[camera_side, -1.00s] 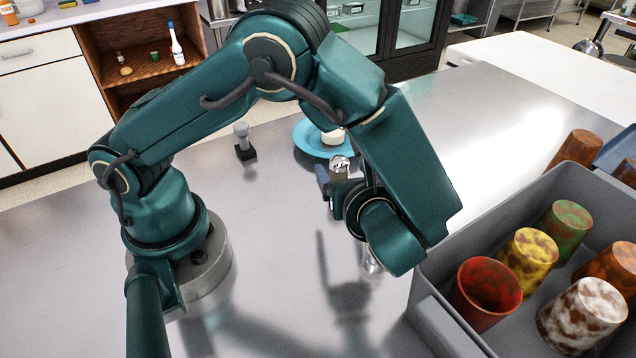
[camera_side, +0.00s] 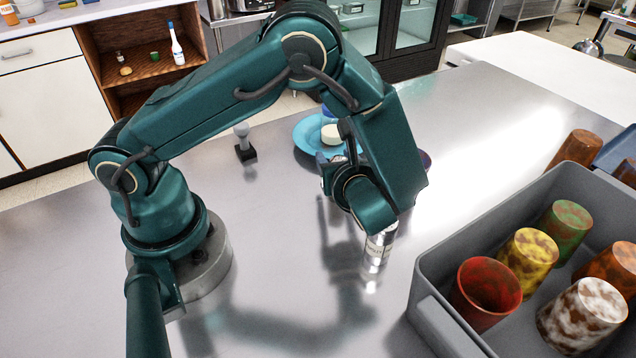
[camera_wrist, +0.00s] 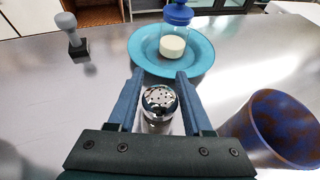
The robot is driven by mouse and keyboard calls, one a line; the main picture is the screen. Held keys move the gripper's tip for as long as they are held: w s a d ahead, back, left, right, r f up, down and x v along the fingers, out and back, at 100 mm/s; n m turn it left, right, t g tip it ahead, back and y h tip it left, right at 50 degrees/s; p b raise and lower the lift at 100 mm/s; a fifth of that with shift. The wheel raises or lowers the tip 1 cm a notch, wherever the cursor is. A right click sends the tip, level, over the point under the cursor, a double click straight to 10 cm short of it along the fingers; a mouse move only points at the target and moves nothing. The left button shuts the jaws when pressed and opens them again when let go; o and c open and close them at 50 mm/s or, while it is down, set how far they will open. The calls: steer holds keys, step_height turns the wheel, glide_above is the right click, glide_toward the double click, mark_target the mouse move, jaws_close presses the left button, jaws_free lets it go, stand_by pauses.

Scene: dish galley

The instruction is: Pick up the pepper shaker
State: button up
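A metal shaker with a perforated domed top (camera_wrist: 159,98) stands between my gripper's fingers in the wrist view. My gripper (camera_wrist: 158,92) is open, with one blue finger on each side of it and gaps showing near the top. In the side view my gripper (camera_side: 328,170) is low over the counter, and its wrist hides most of this shaker. I cannot read which one holds pepper.
A blue-brown cup (camera_wrist: 272,128) stands close at right. A grey-handled tool with a black base (camera_side: 244,145) is left. A grey crate (camera_side: 437,268) of cups stands at right.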

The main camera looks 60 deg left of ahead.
jaws_close()
steer(key=shift+r, duration=0.15)
